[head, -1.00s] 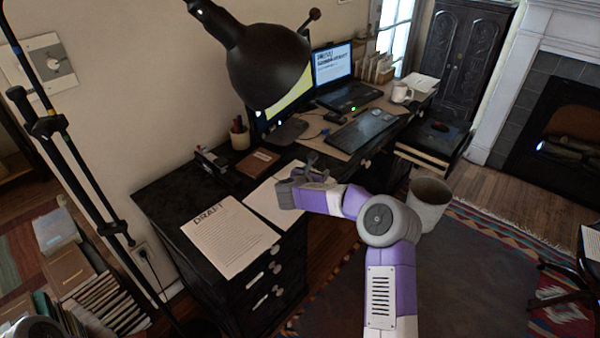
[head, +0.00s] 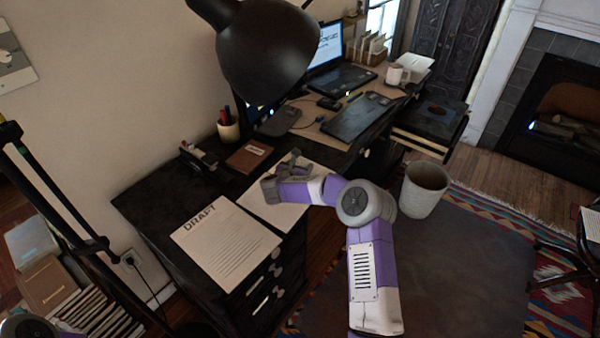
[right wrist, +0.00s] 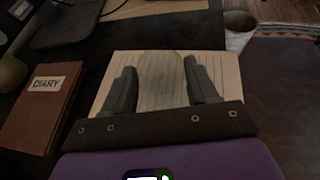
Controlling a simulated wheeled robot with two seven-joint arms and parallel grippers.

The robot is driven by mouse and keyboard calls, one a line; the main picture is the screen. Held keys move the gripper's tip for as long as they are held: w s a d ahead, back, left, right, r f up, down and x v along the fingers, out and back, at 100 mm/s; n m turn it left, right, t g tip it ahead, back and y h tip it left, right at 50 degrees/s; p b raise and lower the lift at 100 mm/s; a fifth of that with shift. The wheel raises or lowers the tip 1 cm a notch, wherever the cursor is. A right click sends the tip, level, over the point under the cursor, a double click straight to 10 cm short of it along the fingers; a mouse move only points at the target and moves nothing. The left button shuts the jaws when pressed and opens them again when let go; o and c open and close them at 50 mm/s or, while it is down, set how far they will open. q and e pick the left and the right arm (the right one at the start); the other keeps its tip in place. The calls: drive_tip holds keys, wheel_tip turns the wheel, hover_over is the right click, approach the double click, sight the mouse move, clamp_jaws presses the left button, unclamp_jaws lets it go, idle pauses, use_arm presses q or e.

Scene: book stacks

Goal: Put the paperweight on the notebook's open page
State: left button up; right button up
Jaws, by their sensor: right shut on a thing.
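The notebook's pale lined open page (head: 270,213) lies on the dark desk beyond the DRAFT sheet. My right gripper (head: 291,163) is over this page, reaching in from the right. In the right wrist view the gripper (right wrist: 158,78) has its fingers apart around a greyish, see-through, rounded shape, which I take for the paperweight (right wrist: 160,80). The page (right wrist: 222,68) shows behind and around it. The paperweight cannot be made out in the head view. I cannot tell whether it touches the page. My left gripper is out of view.
A brown diary (head: 249,157) lies left of the page, and a DRAFT sheet (head: 225,245) lies nearer. A black lamp (head: 268,55) hangs over the desk. A bin (head: 424,188) stands right of the desk.

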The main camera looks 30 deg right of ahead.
wheel_tip(320, 180, down, 2)
drive_tip(key=shift+w, duration=0.1)
drive_tip(key=shift+r, duration=0.1)
drive_tip(key=o, duration=0.8)
drive_tip(key=shift+f+b, duration=0.2)
drive_tip(key=shift+b, duration=0.15)
drive_tip(key=shift+c, duration=0.2)
drive_tip(key=o, duration=0.5)
drive_tip(key=shift+c, duration=0.2)
drive_tip(key=shift+r, duration=0.15)
